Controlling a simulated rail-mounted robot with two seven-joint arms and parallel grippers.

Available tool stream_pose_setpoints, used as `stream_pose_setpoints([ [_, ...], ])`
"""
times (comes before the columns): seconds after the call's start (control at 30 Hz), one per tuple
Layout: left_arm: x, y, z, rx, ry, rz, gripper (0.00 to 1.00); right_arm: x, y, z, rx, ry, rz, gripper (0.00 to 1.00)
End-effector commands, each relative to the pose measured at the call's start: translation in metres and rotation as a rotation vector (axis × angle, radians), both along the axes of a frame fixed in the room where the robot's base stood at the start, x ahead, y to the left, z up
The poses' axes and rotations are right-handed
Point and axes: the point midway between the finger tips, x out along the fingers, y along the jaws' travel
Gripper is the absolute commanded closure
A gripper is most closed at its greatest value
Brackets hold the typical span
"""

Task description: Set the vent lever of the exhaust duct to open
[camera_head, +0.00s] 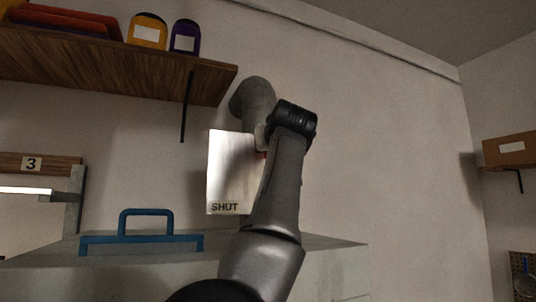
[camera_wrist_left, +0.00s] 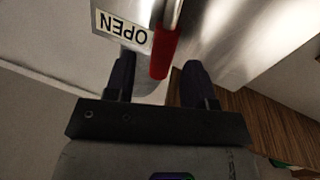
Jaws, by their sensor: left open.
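The exhaust duct's metal box (camera_head: 228,172) hangs on the wall in the head view, with a SHUT label (camera_head: 224,207) at its lower edge. A small bit of the red vent lever (camera_head: 262,155) shows beside my left arm, which hides the box's right side. In the left wrist view the red lever handle (camera_wrist_left: 164,52) sits beside an upside-down OPEN label (camera_wrist_left: 122,28). My left gripper (camera_wrist_left: 158,68) is open, with one finger on each side of the handle. I see a gap to both fingers. My right gripper is not in view.
A grey pipe (camera_head: 254,98) rises behind the box. A wooden shelf (camera_head: 120,68) with jars is at upper left. A blue-handled thing (camera_head: 146,240) sits on the light top below.

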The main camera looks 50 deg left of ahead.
Motion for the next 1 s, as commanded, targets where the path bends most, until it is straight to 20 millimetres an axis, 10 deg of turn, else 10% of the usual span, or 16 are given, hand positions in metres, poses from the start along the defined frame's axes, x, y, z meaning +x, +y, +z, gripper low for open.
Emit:
stream_pose_setpoints([
  [0.43,-0.037,-0.073,-0.006,0.002,-0.002,-0.002,0.50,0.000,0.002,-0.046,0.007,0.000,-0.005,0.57],
  [1.0,-0.046,-0.091,-0.004,0.001,0.000,0.000,0.50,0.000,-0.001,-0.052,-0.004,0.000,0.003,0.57],
])
